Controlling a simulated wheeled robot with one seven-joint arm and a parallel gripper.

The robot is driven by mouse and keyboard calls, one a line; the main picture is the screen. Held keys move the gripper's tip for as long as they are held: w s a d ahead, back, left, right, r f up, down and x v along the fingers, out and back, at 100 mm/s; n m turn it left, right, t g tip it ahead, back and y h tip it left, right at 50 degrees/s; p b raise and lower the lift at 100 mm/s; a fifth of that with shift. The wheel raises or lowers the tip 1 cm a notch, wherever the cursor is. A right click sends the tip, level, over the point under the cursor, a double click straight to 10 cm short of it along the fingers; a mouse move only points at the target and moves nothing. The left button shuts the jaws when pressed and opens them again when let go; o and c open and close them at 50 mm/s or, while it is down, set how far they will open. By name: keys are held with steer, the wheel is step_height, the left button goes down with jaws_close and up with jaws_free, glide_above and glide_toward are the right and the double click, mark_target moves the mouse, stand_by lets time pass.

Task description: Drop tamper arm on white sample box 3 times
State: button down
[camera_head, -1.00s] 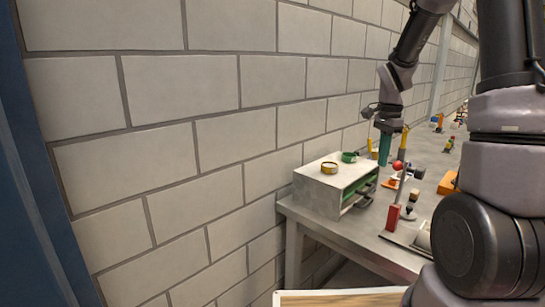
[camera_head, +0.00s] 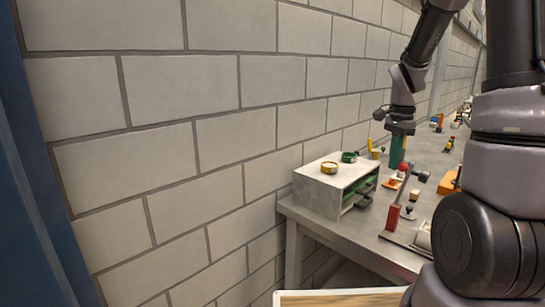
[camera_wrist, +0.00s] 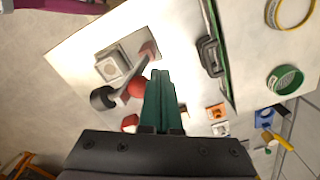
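The tamper has a red post (camera_head: 393,218) on a flat plate at the table's front. Its grey arm (camera_head: 408,190) slants up to the right and ends in a dark head (camera_head: 422,176). In the wrist view the arm (camera_wrist: 130,78) and its black head (camera_wrist: 103,97) are beside the white sample box (camera_wrist: 113,66); contact cannot be told. My gripper (camera_head: 398,150) points down behind the tamper. In the wrist view its green fingers (camera_wrist: 160,78) are together with nothing visible between them, close to a red ball (camera_wrist: 137,87).
A grey-white open-front cabinet (camera_head: 322,192) stands left of the tamper, with a yellow ring (camera_head: 329,168) and green ring (camera_head: 349,157) on top. Small orange and blue parts lie behind. A block wall borders the table on the left.

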steer(key=shift+s+d, duration=1.15)
steer(key=shift+d, duration=0.05)
stand_by(0.3)
steer(key=shift+r, duration=4)
steer(key=shift+a, duration=0.1)
steer(key=s+a+r+n+t+y, duration=0.1)
steer(key=s+a+r+n+t, duration=0.2)
steer(key=s+a+r+n, duration=0.2)
steer(key=s+a+r+n+t+y, duration=0.1)
steer(key=s+a+r+n+t, duration=0.3)
steer(key=s, duration=0.6)
steer(key=a+r+n, duration=0.2)
steer(key=a, duration=0.1)
steer(key=shift+a, duration=0.15)
